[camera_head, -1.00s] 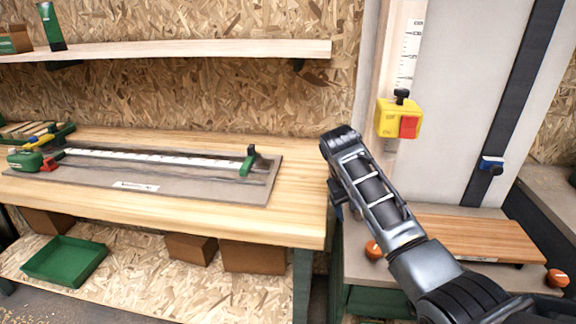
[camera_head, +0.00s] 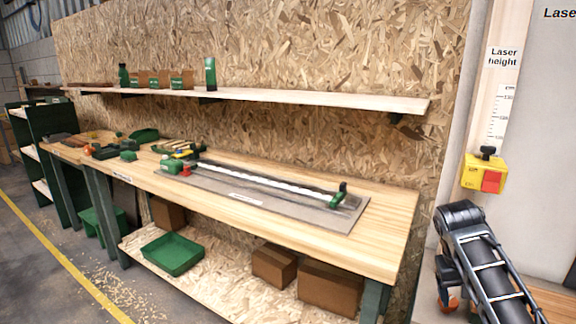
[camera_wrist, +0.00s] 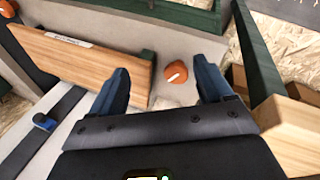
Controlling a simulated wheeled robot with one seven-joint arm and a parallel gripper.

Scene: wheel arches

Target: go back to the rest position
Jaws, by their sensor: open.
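My gripper (camera_wrist: 165,90) shows in the wrist view with its two dark blue fingers spread apart and nothing between them. Beyond the fingertips is an orange knob (camera_wrist: 177,72) on a grey surface, apart from the fingers. In the head view my arm stands at the lower right, and the fingers are mostly hidden behind its links. An orange knob (camera_head: 449,303) shows partly beside my arm there.
A wooden workbench (camera_head: 390,240) with a clamp rail jig (camera_head: 270,190) runs along the left. A shelf (camera_head: 330,101) hangs above. A wooden board (camera_wrist: 80,62) lies near my gripper. A yellow and red switch box (camera_head: 484,174) is on the right.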

